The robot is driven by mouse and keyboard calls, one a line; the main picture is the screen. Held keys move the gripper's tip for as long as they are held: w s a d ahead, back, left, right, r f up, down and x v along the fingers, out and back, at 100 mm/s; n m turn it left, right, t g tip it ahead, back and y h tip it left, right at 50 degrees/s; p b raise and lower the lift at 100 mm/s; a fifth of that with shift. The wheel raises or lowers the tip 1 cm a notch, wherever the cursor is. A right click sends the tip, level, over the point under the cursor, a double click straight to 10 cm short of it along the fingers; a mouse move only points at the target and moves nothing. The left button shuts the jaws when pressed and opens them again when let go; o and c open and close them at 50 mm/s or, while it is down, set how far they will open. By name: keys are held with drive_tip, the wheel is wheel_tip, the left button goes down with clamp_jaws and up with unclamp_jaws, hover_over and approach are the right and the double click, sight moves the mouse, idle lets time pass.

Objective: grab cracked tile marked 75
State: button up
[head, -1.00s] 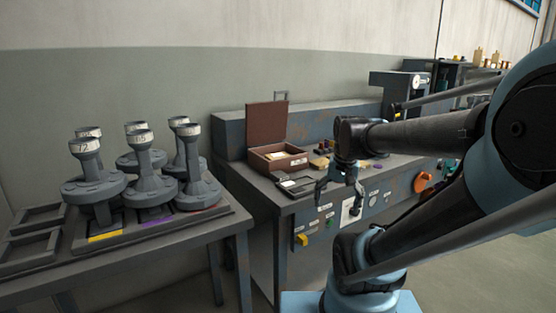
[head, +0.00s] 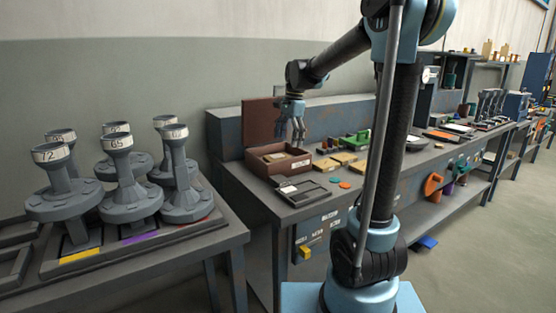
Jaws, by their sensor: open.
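An open brown box (head: 268,170) with its lid raised stands at the left end of the workbench. Tan tiles (head: 300,164) show inside it; their marks are too small to read, so I cannot tell which is 75 or whether one is cracked. More tan tiles (head: 347,159) lie on the bench right of the box. My gripper (head: 291,141) is open and empty, pointing down just above the box, fingers apart from the tiles as far as I can see.
A dark tray (head: 308,193) lies in front of the box. Several grey flanged shells with number labels (head: 118,172) stand on the left table. A green part (head: 357,140) and orange discs (head: 344,185) are on the bench. My own arm hides part of the bench.

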sight(278, 156)
drive_tip(key=w+a, duration=0.1)
drive_tip(key=w+a+m, duration=0.1)
drive_tip(key=w, duration=0.1)
drive_tip(key=shift+f, duration=0.2)
drive_tip(key=shift+s+a+f, duration=0.1)
drive_tip(key=shift+a+f, duration=0.2)
drive_tip(key=shift+f, duration=0.85)
drive_tip(key=shift+s+a+f, duration=0.1)
drive_tip(key=shift+a+f, duration=0.2)
drive_tip(key=shift+f, duration=0.9)
drive_tip(key=shift+a+f, duration=0.3)
drive_tip(key=shift+f, duration=0.85)
drive_tip(key=shift+c, duration=0.3)
drive_tip(key=c, duration=1.3)
